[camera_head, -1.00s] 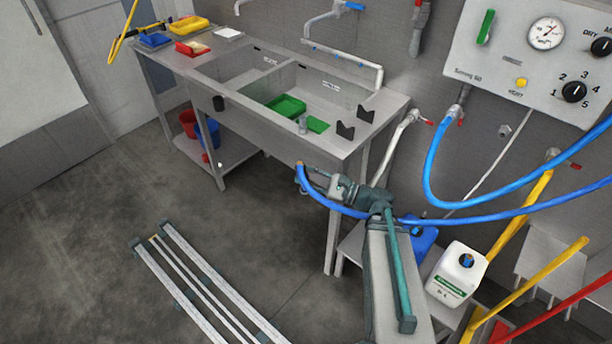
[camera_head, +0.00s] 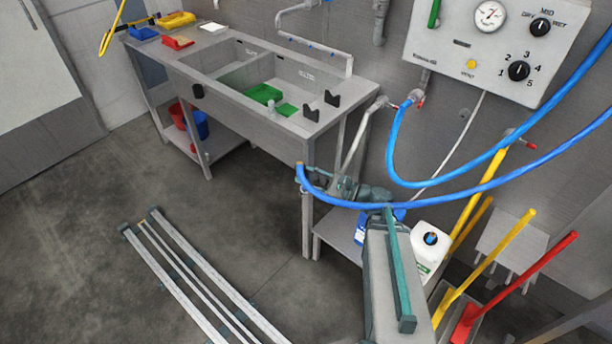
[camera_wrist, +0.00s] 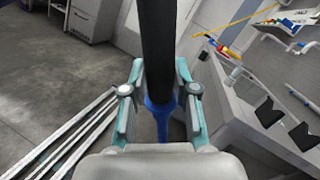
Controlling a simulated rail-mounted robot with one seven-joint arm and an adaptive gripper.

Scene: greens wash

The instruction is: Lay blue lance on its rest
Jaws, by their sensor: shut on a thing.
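The blue lance (camera_head: 310,182) is in my gripper (camera_head: 328,182), with its brass-coloured tip at the left and a blue line running off to the right. In the wrist view a thick dark shaft with a blue part (camera_wrist: 161,118) runs between the two fingers of my gripper (camera_wrist: 160,92), which is shut on it. Two black notched brackets, which look like the rest, stand at the sink bench's near right corner: the left one (camera_head: 310,113) and the right one (camera_head: 332,99). They are empty. The lance is below and apart from them in the head view.
The steel sink bench (camera_head: 262,122) holds green trays. A wall panel (camera_head: 485,50) with gauge and knobs is at right, with a blue hose (camera_head: 400,150) looping below. A white canister (camera_head: 430,245) and yellow and red handles stand at right. Floor at left is open beside rails.

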